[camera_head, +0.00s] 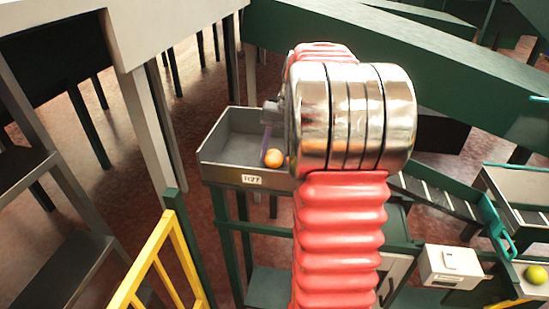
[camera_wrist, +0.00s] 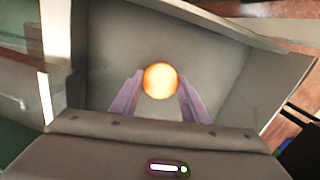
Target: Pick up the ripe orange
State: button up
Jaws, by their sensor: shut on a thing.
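The ripe orange (camera_head: 273,158) is a bright orange ball at the grey metal bin (camera_head: 222,175), near the bin's right side in the head view. In the wrist view the orange (camera_wrist: 160,80) sits between the tips of two pale purple fingers. My gripper (camera_wrist: 160,84) is shut on it, with one finger at each side. In the head view one purple finger of my gripper (camera_head: 268,154) shows beside the orange; my arm hides the rest. The bin (camera_wrist: 240,60) lies behind the fruit in the wrist view. I cannot tell whether the orange touches the bin floor.
The bin has raised walls and a white label (camera_head: 251,180) on its front. A yellow-green fruit (camera_head: 536,274) lies in a tray at the lower right. A yellow railing (camera_head: 160,258) stands at lower left. Green beams and a conveyor (camera_head: 440,195) are at right.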

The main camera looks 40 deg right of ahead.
aim_at(276, 151)
jog(key=shift+r, duration=0.15)
jog(key=v, duration=0.3)
jog(key=w+a+v, duration=0.1)
jog(key=v, duration=0.5)
jog(key=shift+w+a+r, duration=0.2)
jog(key=shift+r, duration=0.3)
